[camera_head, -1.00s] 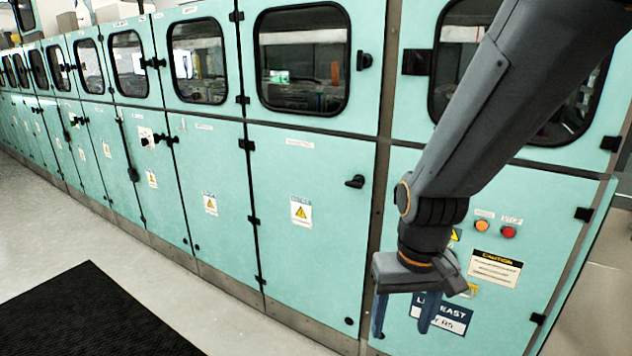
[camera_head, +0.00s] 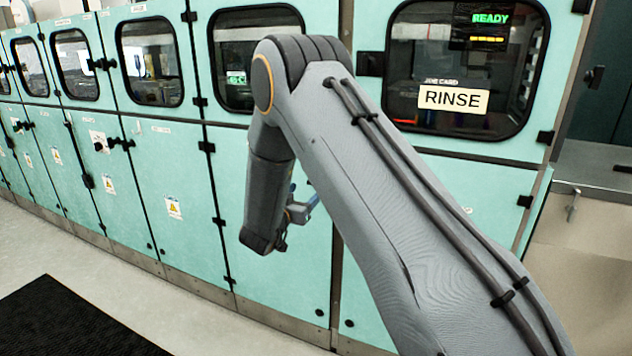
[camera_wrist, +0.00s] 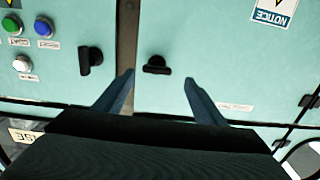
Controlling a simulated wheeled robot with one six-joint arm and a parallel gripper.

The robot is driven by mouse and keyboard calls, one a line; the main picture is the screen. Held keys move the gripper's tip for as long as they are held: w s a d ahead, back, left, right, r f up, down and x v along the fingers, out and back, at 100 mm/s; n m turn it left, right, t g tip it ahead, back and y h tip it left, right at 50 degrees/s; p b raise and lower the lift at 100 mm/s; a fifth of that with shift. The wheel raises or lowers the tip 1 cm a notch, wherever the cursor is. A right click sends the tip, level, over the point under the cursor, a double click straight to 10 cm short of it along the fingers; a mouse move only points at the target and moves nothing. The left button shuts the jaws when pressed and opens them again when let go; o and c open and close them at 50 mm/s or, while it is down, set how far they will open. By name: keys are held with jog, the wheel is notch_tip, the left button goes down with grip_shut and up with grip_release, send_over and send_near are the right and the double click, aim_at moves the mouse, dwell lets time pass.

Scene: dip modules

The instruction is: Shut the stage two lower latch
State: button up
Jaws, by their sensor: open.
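In the wrist view, which shows the panels upside down, a black latch handle (camera_wrist: 157,65) lies crosswise on a pale teal lower door (camera_wrist: 215,55). A second black latch handle (camera_wrist: 90,60) stands upright on the neighbouring panel, across a dark seam. I cannot read which stage either belongs to. My gripper (camera_wrist: 158,82) is open and empty; its blue fingers appear on either side of the crosswise handle, with no clear contact. In the head view my gripper (camera_head: 303,207) is partly hidden by my arm, in front of the lower doors, and both handles are hidden.
Blue, green and white buttons (camera_wrist: 43,27) sit beside the upright handle. A notice label (camera_wrist: 274,11) is on the lower door. A window with a RINSE card (camera_head: 453,99) is above right in the head view. A black mat (camera_head: 70,320) lies on open floor at left.

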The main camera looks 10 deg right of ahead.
jog(key=shift+h, duration=0.4)
jog(key=shift+p+x, duration=0.8)
jog(key=shift+x, duration=3.05)
jog(key=shift+s+d, duration=0.1)
jog(key=shift+d, duration=0.05)
jog(key=c, duration=0.9)
jog(key=shift+d, duration=0.15)
jog(key=shift+c, duration=0.8)
jog(key=shift+m, duration=0.3)
